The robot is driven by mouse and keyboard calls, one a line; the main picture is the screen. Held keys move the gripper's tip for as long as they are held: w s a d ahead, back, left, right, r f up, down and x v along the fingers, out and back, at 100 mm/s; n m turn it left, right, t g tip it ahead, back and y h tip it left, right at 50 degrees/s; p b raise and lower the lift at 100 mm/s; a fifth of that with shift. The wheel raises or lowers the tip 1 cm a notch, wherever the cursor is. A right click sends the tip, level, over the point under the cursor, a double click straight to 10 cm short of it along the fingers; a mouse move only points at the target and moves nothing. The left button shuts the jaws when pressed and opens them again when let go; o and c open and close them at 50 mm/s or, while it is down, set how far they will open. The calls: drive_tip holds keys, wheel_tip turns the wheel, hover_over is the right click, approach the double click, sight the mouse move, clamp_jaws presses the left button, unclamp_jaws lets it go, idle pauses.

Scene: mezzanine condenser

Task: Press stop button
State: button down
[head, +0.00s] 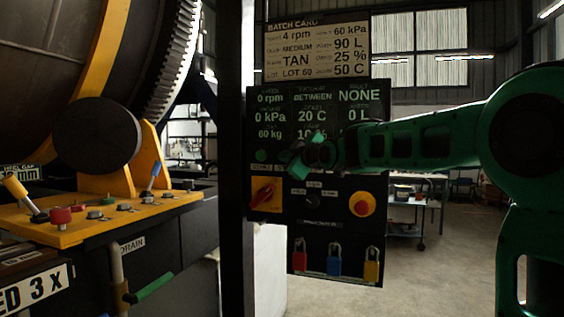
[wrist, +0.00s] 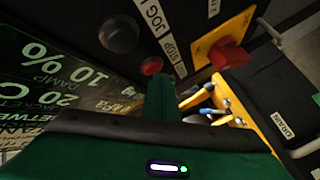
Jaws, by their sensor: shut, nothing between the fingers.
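A small round red button (wrist: 152,66) sits on the dark control panel (head: 318,238), beside a white label that seems to read STOP. In the head view it is hidden behind my gripper (head: 297,167). My gripper is shut and empty in front of the panel, below the display text. In the wrist view the green fingers of my gripper (wrist: 160,82) end very close to the red button. I cannot tell whether they touch it.
A red rotary switch (head: 263,193) on a yellow plate and a red mushroom button (head: 361,204) flank the panel. Padlocks (head: 334,260) hang below. A dark post (head: 233,150) stands left.

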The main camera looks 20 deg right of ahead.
drive_tip(key=shift+s, duration=0.1)
drive_tip(key=shift+s+a, duration=0.5)
drive_tip(key=shift+s, duration=0.15)
idle(0.3)
drive_tip(key=s+a, duration=0.1)
drive_tip(key=s, duration=0.1)
drive_tip(key=s+a, duration=0.2)
idle(0.5)
idle(0.5)
